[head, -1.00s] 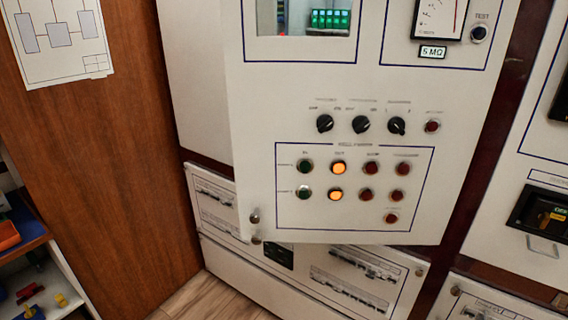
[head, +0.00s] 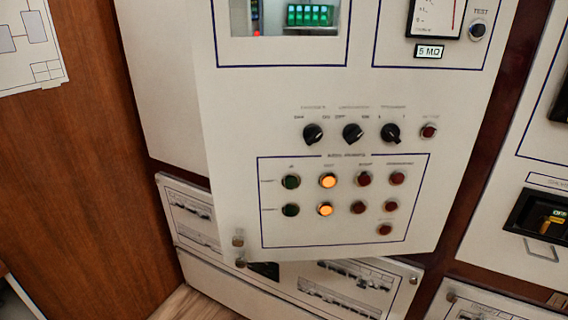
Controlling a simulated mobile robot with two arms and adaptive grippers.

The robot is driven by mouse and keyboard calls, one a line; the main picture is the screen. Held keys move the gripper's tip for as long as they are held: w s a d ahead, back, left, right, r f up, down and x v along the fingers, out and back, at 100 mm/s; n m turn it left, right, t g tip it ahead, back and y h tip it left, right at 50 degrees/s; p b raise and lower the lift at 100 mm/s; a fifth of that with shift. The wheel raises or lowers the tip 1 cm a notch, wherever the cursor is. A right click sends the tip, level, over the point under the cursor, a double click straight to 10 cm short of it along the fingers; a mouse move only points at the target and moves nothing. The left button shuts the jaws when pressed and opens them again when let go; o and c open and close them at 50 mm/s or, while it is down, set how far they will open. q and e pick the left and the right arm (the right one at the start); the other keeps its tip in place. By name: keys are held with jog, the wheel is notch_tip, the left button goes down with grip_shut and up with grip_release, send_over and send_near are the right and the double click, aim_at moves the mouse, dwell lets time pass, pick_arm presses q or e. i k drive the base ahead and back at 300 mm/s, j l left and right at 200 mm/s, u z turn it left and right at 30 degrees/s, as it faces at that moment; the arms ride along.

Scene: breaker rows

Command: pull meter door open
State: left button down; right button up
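The meter door (head: 225,170) is a pale panel in the head view, standing out at an angle from the cabinet behind it, so it looks partly open. It carries a window (head: 285,20), a meter (head: 435,15) labelled 5 MΩ, three black knobs (head: 352,133), and a framed block of green, lit orange and red buttons (head: 327,180). Two small metal fasteners (head: 238,240) sit at its lower left corner. Neither gripper shows in the head view.
A brown wooden wall (head: 75,180) with a paper diagram (head: 25,45) stands at left. Lower panels (head: 340,288) lie behind and below the door. Another panel with a black recess and handle (head: 540,220) is at right. A little floor (head: 185,303) shows at the bottom.

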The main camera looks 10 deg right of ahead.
aim_at(418, 66)
jog(key=i+j+z, duration=1)
jog(key=k, duration=0.1)
